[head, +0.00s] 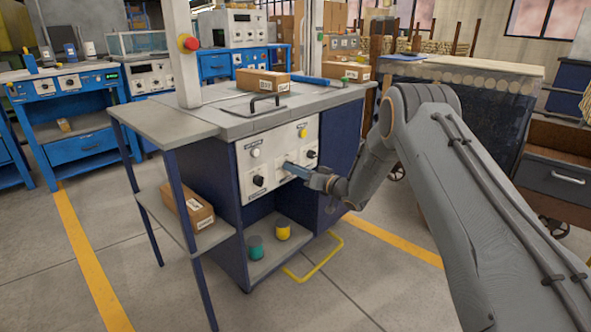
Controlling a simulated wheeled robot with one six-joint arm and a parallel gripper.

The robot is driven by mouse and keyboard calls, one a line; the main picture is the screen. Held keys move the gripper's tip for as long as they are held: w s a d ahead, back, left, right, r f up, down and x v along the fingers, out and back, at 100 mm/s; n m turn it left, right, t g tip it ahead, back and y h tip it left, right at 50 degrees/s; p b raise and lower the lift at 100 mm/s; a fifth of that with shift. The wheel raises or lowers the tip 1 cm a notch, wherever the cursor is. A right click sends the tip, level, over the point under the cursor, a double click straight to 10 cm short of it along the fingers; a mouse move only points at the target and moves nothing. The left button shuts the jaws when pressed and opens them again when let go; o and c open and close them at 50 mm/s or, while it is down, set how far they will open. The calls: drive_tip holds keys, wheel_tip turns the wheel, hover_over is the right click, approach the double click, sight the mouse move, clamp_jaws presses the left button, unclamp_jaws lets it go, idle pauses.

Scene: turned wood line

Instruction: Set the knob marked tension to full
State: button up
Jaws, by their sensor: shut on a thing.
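A white control panel (278,158) is on the front of the grey-topped, blue-sided machine bench. A dark knob (258,181) sits at its lower left, and another dark knob (311,154) sits at its right. The labels are too small to read, so I cannot tell which control is marked tension. My gripper (289,165) reaches in from the right and is at the panel, between these two knobs. It is shut on a control there, most likely a knob, which its fingers mostly hide. I cannot tell the setting of that control.
A white button (255,152) and a yellow button (302,133) are on the panel. Below, a green cup (255,247) and a yellow cup (283,229) stand on a shelf. A yellow floor bar (318,262) juts out in front. Open floor lies in front.

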drive_tip(key=m, duration=0.5)
drive_tip(key=shift+m, duration=0.3)
idle(0.4)
drive_tip(key=o, duration=1.1)
drive_tip(key=shift+c, duration=0.2)
drive_tip(key=shift+d, duration=0.15)
drive_tip(key=p+v, duration=0.1)
drive_tip(key=v, duration=0.6)
drive_tip(key=shift+s+d+p, duration=0.2)
drive_tip(key=shift+d+p, duration=0.05)
drive_tip(key=shift+p, duration=0.15)
